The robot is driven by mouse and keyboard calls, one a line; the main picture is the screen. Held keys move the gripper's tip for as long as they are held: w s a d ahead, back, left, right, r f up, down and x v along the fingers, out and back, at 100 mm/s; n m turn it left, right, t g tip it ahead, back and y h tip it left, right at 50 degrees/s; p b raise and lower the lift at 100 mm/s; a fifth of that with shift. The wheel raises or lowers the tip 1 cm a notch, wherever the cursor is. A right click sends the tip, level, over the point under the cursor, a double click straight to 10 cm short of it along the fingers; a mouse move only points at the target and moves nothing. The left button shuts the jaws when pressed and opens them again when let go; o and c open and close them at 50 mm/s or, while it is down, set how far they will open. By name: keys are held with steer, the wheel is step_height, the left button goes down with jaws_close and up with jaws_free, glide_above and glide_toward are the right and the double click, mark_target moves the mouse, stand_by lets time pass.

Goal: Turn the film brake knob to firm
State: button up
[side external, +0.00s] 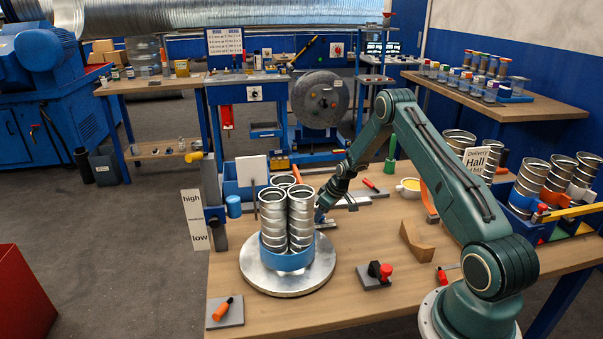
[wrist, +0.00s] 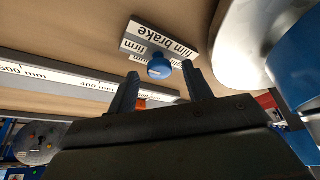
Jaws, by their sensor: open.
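The film brake plate (wrist: 133,46) is white, with "film brake" and "firm" printed on it, upside down in the wrist view. Its round blue knob (wrist: 159,66) stands out from the plate. My gripper (wrist: 160,70) is open, with one finger on each side of the knob in the picture. I cannot tell whether the fingers touch it or how far the tips reach along it. No pointer on the knob is readable. In the side external view my gripper (side external: 320,214) is low at the right edge of the turntable, and the knob cannot be made out.
The silver turntable (side external: 262,279) carries several metal duct pieces (side external: 301,218) in a blue ring, close beside my gripper. A millimetre ruler (wrist: 68,80) lies near the plate. A red-knobbed block (side external: 376,284) and a brown wedge (side external: 417,244) stand nearer on the table.

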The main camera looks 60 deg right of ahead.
steer(key=v, duration=1.3)
steer(key=shift+a, duration=0.1)
steer(key=s+a+r, duration=0.3)
steer(key=a+r, duration=0.7)
steer(key=r, duration=0.1)
steer(key=s+a+r, duration=0.3)
steer(key=a+r, duration=0.7)
steer(key=s+a+r, duration=0.2)
steer(key=s+a, duration=0.4)
steer(key=s, duration=0.4)
steer(key=s+a+r+t, duration=0.1)
steer(key=s+a+r, duration=0.2)
steer(key=s+a, duration=0.3)
steer(key=shift+s+a, duration=0.35)
steer(key=shift+s, duration=1.75)
